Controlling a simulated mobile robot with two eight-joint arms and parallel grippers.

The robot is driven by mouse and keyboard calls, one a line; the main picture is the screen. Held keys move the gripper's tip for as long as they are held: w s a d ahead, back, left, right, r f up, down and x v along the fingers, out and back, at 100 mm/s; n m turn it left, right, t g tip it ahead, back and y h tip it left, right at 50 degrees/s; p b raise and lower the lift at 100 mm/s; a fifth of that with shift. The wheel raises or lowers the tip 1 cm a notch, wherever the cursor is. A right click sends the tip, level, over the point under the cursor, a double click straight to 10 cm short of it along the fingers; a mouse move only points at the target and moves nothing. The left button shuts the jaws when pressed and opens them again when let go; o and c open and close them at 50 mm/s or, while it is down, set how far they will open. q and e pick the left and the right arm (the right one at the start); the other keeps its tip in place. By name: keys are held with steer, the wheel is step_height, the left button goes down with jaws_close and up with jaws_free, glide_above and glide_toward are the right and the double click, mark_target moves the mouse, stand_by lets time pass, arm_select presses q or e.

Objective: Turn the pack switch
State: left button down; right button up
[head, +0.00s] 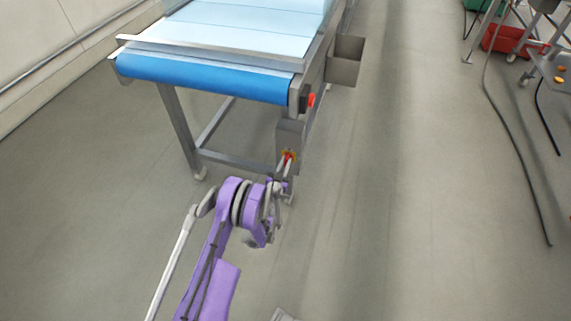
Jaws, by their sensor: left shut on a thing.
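The pack switch (289,156) is a small red switch with a yellow surround on a grey box (291,131). The box is fixed to the near right leg of the conveyor. My left gripper (286,167) is up against the switch from below and in front, at the end of my purple arm. It is shut on the switch, though its fingertips are small and partly cover it. I cannot tell which way the switch is turned. My right gripper is not in view.
The conveyor (205,79) with a blue belt end stands at upper left. A red button (311,99) sits above the switch box. A grey bin (345,62) hangs on the conveyor's right side. Cables (508,125) lie on the right. The middle floor is clear.

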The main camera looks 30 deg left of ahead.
arm_select(q)
steer(key=shift+w+d+m+b, duration=0.1)
steer(key=shift+d+m+b, duration=0.05)
steer(key=shift+m+b, duration=0.85)
steer(key=shift+w+d+m+b, duration=0.1)
steer(key=shift+m+b, duration=0.65)
steer(key=shift+m, duration=0.45)
steer(key=c, duration=0.9)
jaws_free()
steer(key=shift+o, duration=0.2)
steer(key=shift+s+f, duration=0.15)
steer(key=shift+s, duration=0.05)
